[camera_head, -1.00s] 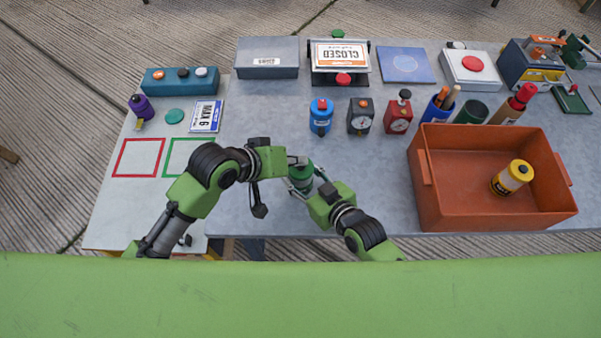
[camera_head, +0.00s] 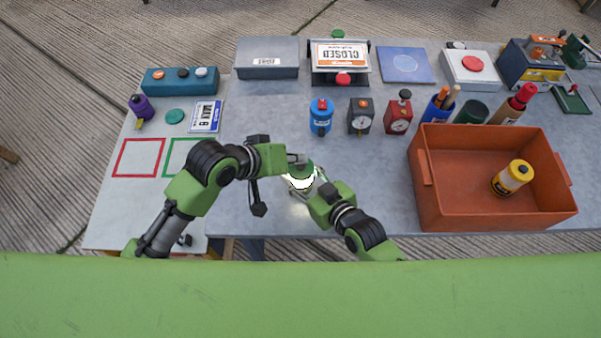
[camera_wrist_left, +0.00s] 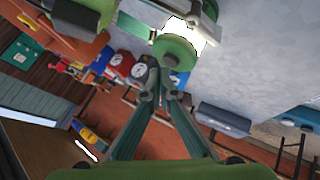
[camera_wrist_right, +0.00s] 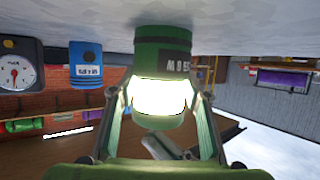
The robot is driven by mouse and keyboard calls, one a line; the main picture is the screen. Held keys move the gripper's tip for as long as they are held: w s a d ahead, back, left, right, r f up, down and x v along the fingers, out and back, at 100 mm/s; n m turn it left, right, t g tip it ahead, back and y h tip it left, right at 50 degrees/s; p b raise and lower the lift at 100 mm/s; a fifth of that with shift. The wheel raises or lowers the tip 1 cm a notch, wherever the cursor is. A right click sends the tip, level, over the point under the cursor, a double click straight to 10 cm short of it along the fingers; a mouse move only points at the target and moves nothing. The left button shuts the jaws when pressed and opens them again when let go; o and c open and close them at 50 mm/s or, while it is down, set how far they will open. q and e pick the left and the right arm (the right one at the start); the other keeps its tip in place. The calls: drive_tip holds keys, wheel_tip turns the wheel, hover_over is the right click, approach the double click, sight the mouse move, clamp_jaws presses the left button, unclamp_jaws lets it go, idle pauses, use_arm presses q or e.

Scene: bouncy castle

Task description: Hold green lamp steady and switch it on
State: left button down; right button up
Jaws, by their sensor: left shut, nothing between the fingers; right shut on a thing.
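The green lamp (camera_head: 302,178) stands on the grey table near its front edge, and its band glows bright white. In the right wrist view the lit lamp (camera_wrist_right: 160,95) sits between the fingers of my right gripper (camera_wrist_right: 160,105), which is shut on it. My right gripper (camera_head: 312,188) comes from the lower right in the head view. My left gripper (camera_head: 297,160) is shut and empty, its fingertips at the lamp's top. In the left wrist view its closed fingertips (camera_wrist_left: 158,75) are by the lamp's green cap (camera_wrist_left: 175,52); I cannot tell if they touch.
A blue lamp (camera_head: 321,117) and two dial timers (camera_head: 360,117) stand behind. An orange crate (camera_head: 425,190) with a yellow lamp (camera_head: 512,177) inside stands to the right. A white side table with a red square outline (camera_head: 117,158) is at left.

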sight(298, 167)
use_arm(q)
drive_tip(key=shift+r, duration=3)
use_arm(e)
drive_tip(key=shift+f, duration=0.1)
drive_tip(key=o, duration=1.5)
drive_tip(key=v, duration=1.2)
